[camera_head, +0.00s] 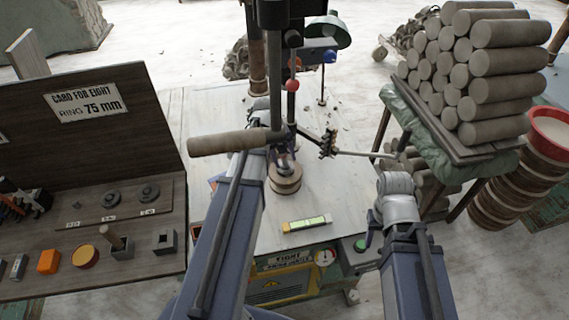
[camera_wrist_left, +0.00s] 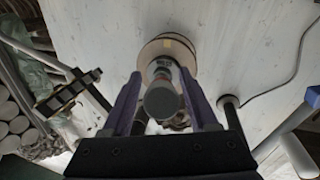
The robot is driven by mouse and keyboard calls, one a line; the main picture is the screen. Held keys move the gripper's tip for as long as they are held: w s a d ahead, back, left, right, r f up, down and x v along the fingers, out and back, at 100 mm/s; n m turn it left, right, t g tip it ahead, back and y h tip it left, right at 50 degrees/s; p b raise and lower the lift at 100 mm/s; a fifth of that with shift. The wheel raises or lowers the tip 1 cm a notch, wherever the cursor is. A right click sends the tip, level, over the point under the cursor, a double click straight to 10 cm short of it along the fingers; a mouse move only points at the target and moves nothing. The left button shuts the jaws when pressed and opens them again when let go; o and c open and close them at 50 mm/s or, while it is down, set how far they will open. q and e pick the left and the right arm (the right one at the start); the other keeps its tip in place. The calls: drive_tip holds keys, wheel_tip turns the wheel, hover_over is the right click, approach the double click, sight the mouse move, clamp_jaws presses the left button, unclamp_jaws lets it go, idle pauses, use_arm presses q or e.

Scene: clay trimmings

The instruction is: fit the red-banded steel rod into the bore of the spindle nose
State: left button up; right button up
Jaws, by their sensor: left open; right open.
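A grey round-ended steel piece (camera_wrist_left: 162,99) stands upright between the fingers of my left gripper (camera_wrist_left: 160,84) in the left wrist view, with a faint reddish tint behind its end. It looks like the rod, but I cannot make out a clear red band. It rises from a round tan block (camera_wrist_left: 168,46), which also stands on the table in the head view (camera_head: 286,185). My left gripper (camera_head: 281,158) is open around the piece, a finger on each side. My right gripper (camera_head: 392,226) is open and empty by the table's right edge, its fingers partly hidden. I cannot pick out the spindle bore.
A dark press column (camera_head: 276,70) with a red-knobbed lever (camera_head: 293,86) stands behind my left gripper. A spirit level (camera_head: 307,223) lies at the table front. Stacked clay rolls (camera_head: 480,65) stand right; a parts board (camera_head: 90,270) stands left.

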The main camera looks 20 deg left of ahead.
use_arm(q)
drive_tip(key=shift+r, duration=0.1)
clamp_jaws()
idle(0.4)
idle(0.9)
